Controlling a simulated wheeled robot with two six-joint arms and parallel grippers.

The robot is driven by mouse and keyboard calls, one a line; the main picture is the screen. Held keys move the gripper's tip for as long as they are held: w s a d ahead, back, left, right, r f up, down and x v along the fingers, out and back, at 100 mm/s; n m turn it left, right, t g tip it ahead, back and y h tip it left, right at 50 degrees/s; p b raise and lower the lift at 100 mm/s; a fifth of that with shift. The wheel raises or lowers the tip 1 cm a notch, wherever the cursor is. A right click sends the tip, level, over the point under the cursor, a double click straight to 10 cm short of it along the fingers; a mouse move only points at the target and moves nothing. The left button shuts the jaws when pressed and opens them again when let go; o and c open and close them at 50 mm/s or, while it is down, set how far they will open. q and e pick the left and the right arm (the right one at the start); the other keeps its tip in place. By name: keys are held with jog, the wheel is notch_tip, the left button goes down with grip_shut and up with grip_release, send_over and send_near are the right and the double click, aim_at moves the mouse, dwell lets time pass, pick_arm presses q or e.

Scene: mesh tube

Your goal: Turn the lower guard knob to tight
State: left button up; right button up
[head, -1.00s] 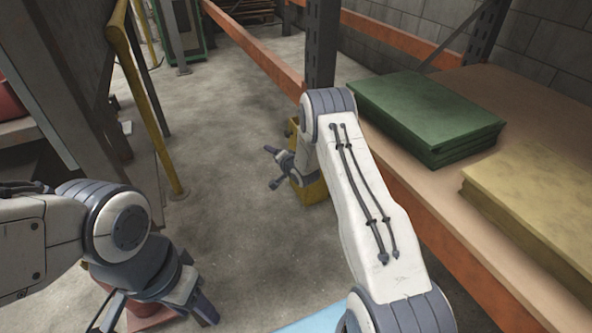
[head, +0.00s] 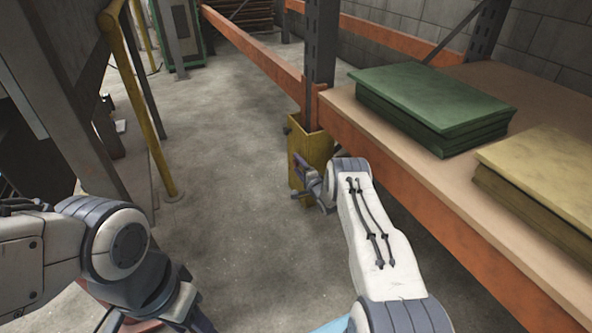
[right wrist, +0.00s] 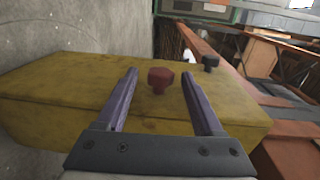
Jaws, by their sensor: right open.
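A yellow post guard (head: 312,147) stands on the floor at the foot of the rack upright. In the right wrist view its yellow face (right wrist: 60,95) fills the middle. A dark red knob (right wrist: 160,80) sticks out of that face and shows between my right fingers, apart from both. A smaller black knob (right wrist: 210,62) is farther off, near the guard's far edge. The frames do not settle which knob is the lower one. My right gripper (head: 303,180) is open and empty in front of the guard. My left gripper (head: 158,322) is open, partly cut off at the bottom.
An orange rack beam (head: 400,185) and shelf with green sheets (head: 430,100) and yellow sheets (head: 545,165) run along the right, close to my right arm. A yellow rail (head: 142,95) stands at the left. The concrete floor (head: 225,130) between is clear.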

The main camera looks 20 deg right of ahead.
jog(key=shift+w+b, duration=0.35)
jog(key=shift+w, duration=0.65)
jog(key=shift+c, duration=0.3)
grip_shut()
jog(key=shift+f+b, duration=0.25)
jog(key=shift+b, duration=0.25)
jog(key=t+b, duration=0.1)
jog(key=b, duration=0.2)
jog(key=t+b, duration=0.2)
jog(key=b, duration=0.1)
jog(key=t+b, duration=0.2)
jog(key=b, duration=0.2)
jog(key=shift+f, duration=0.25)
jog(key=shift+r+t+b, duration=0.3)
jog(key=shift+t+b, duration=0.3)
jog(key=shift+t, duration=0.3)
jog(key=shift+r, duration=0.1)
